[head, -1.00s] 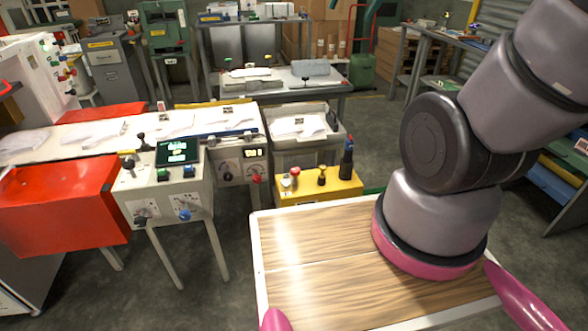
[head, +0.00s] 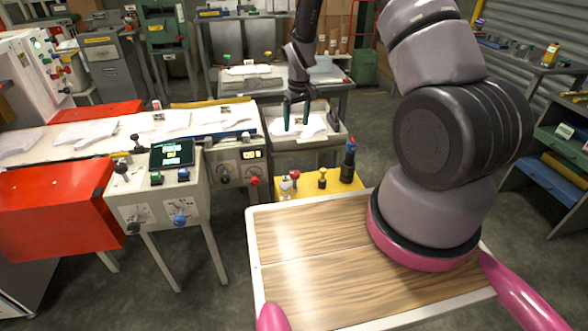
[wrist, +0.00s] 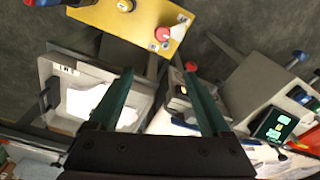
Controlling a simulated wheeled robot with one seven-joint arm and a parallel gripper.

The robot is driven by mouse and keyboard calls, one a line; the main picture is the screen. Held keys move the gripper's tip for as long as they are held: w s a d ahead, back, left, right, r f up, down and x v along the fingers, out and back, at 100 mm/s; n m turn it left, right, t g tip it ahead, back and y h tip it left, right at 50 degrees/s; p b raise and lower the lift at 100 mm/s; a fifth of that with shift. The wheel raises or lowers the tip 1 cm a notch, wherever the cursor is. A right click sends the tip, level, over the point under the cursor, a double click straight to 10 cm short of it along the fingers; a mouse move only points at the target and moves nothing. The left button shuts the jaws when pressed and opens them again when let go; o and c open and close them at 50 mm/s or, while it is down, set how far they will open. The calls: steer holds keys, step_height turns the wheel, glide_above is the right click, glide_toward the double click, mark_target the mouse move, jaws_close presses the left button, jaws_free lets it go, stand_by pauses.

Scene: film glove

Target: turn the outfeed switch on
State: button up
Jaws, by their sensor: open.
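No label reading outfeed is legible, so I cannot tell which control is the outfeed switch. The grey pedestal panel (head: 155,207) has a black knob (head: 133,228) and a blue knob (head: 180,220) on its front, below a lit screen (head: 172,153). The grey box beside it has a black dial (head: 225,175) and a red knob (head: 254,181), which also shows in the wrist view (wrist: 191,66). My gripper (head: 297,118) is open and empty, pointing down above the outfeed tray (head: 318,158); its green fingers also show in the wrist view (wrist: 158,72).
A yellow box (head: 345,187) with a red button (head: 294,174) and other controls stands in front of the tray. White gloves or film sheets (head: 85,133) lie along the conveyor. My wooden deck is clear. A grey bench (head: 315,85) stands behind.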

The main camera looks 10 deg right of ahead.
steer(key=n+g, duration=0.1)
glide_toward(295, 172)
step_height(295, 172, down, 9)
steer(key=shift+s+a, duration=0.1)
steer(key=shift+a, duration=0.05)
jaws_close()
